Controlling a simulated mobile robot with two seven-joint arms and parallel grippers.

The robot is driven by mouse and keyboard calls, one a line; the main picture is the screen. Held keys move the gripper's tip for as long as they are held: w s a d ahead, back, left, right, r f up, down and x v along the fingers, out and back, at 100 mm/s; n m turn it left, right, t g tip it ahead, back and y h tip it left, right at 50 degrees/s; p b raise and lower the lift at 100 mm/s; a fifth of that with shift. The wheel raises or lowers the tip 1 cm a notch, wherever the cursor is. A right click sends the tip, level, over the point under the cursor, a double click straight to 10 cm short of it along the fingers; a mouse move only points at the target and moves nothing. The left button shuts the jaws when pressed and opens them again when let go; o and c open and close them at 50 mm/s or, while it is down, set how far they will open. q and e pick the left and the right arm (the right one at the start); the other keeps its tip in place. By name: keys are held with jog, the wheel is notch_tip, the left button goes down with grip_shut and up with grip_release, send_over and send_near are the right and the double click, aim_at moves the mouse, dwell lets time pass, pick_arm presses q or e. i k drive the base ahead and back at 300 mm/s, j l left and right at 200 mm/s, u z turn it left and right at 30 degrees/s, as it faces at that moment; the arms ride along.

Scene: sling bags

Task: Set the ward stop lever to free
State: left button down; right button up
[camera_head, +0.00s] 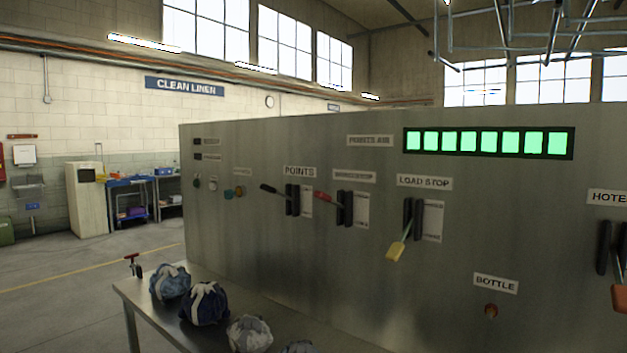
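The ward stop lever appears to be the red-handled lever (325,197) in the middle of the metal panel. Its handle sticks out to the left and slightly up from a black slotted mount (345,209). A label plate (354,176) sits above it, but its lettering is too blurred to read surely. A pale card (362,210) is beside the mount, its text too small to read. Neither of my grippers shows in this view.
A black-handled lever (270,189) under POINTS is close on the left. A yellow lever (397,248) under LOAD STOP hangs down on the right. An orange-handled lever (620,298) is at the right edge. A metal table (140,298) with bundled bags (204,304) stands before the panel.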

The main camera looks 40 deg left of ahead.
aim_at(321, 195)
jog(key=j, duration=1.4)
jog(key=i, duration=0.05)
